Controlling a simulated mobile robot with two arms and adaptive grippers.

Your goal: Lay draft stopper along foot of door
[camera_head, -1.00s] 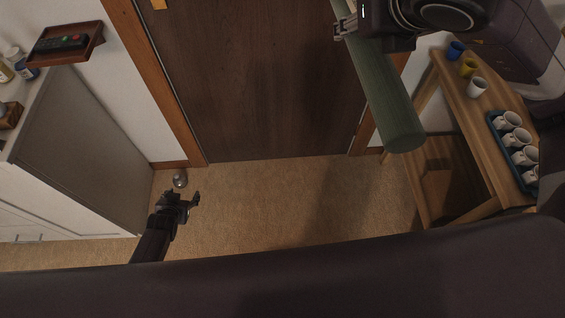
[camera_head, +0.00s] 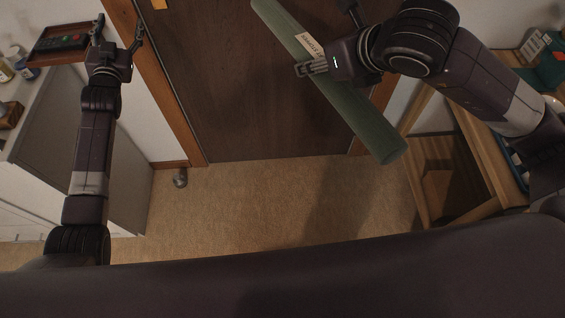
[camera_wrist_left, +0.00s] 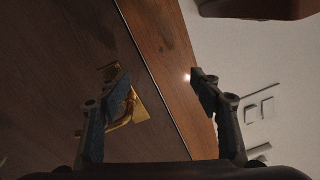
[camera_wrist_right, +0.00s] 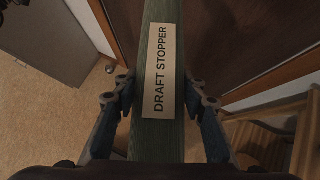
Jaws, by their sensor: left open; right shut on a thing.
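The draft stopper (camera_head: 365,118) is a long green roll with a pale label; it is held tilted in the air in front of the brown door (camera_head: 255,85). My right gripper (camera_head: 312,68) is shut around it near the label. In the right wrist view the label on the draft stopper (camera_wrist_right: 158,130) reads "DRAFT STOPPER", with a finger on each side. My left gripper (camera_head: 118,40) is raised at the left, open and empty, near the door frame. In the left wrist view a brass handle (camera_wrist_left: 122,115) on the door shows between or behind the open fingers (camera_wrist_left: 160,90). The door's foot is clear.
A small metal doorstop (camera_head: 180,178) stands on the carpet (camera_head: 260,205) left of the door. A grey cabinet (camera_head: 85,140) and a wall shelf with a remote (camera_head: 62,42) are at the left. A wooden table (camera_head: 490,165) stands at the right. The carpet before the door is free.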

